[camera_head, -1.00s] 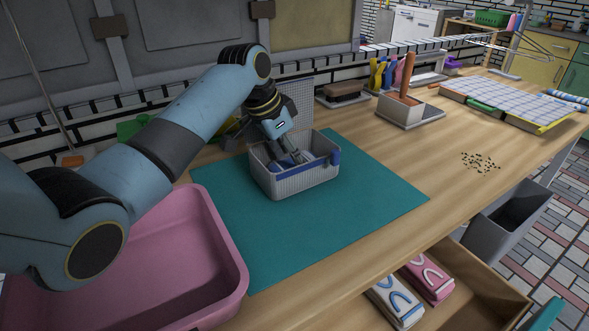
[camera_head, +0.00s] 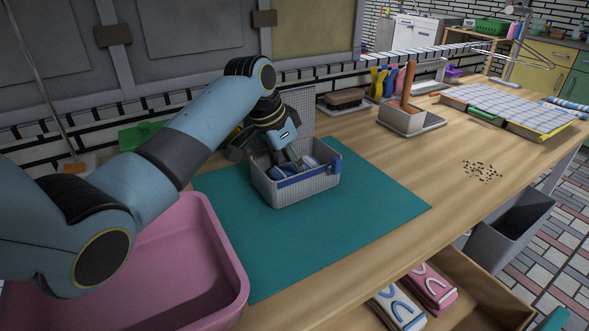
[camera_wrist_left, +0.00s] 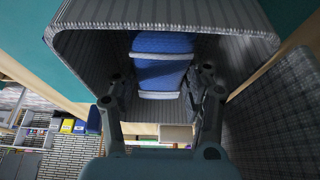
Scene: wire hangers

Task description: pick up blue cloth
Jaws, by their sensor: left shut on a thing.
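The blue cloth (camera_wrist_left: 163,68) has pale bands and stands inside a grey striped bin (camera_wrist_left: 80,70), between my left fingers in the left wrist view. In the head view the bin (camera_head: 305,192) sits on a teal mat, and blue and white parts of the cloth (camera_head: 283,172) show inside it. My left gripper (camera_head: 282,160) reaches down into the bin from above. It also shows in the left wrist view (camera_wrist_left: 160,90), shut on the blue cloth. The fingertips are partly hidden by the bin wall in the head view. My right gripper is not in view.
A pink tub (camera_head: 215,245) stands at the left front. The teal mat (camera_head: 350,225) is clear around the bin. An open drawer (camera_head: 480,290) holds white and pink folded cloths. A holder with an orange handle (camera_head: 402,118) and dark crumbs (camera_head: 482,171) lie to the right.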

